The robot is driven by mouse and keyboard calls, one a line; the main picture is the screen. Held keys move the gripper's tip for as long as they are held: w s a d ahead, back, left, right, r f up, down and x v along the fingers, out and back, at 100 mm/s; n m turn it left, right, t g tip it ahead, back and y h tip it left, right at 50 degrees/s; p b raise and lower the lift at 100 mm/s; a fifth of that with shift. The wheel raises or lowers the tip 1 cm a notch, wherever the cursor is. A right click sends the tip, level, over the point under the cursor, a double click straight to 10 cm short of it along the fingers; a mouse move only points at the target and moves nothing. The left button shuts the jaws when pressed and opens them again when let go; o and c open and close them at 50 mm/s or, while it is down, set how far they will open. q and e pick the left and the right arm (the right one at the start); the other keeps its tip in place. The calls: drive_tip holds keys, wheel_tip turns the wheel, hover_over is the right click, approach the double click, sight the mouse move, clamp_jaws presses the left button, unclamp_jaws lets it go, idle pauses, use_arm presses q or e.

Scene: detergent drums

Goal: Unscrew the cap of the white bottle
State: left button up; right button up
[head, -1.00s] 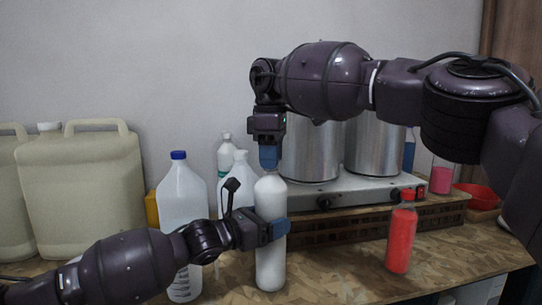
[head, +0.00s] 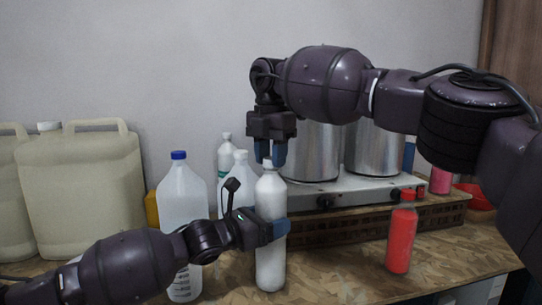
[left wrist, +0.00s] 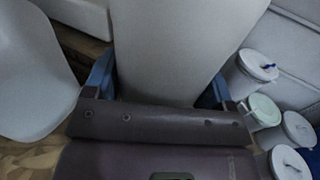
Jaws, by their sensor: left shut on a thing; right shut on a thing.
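The white bottle (head: 270,240) stands upright on the table near the middle of the head view. My left gripper (head: 275,230) is shut around its body from the left. In the left wrist view, the bottle (left wrist: 170,45) fills the space between the blue fingers (left wrist: 160,88). My right gripper (head: 270,152) points down from above, with its two blue fingers on either side of the bottle's white cap (head: 268,163). It is shut on the cap, which sits at the bottle's top; the fingers partly hide it. I cannot tell how loose the cap is.
A clear jug with a blue cap (head: 183,205) stands close to the left of the bottle, with white bottles (head: 240,180) behind. A burner unit with metal pots (head: 312,150) is behind to the right. A red bottle (head: 401,240) stands right; the table between is clear.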

drive_tip(key=n, duration=1.2)
drive_tip(key=shift+n, duration=0.3)
drive_tip(key=n, duration=0.6)
drive_tip(key=shift+n, duration=0.4)
drive_tip(key=n, duration=0.6)
drive_tip(key=shift+n, duration=0.4)
drive_tip(key=n, duration=1.1)
drive_tip(key=shift+r, duration=0.1)
drive_tip(key=n, duration=0.4)
drive_tip(key=shift+r, duration=0.5)
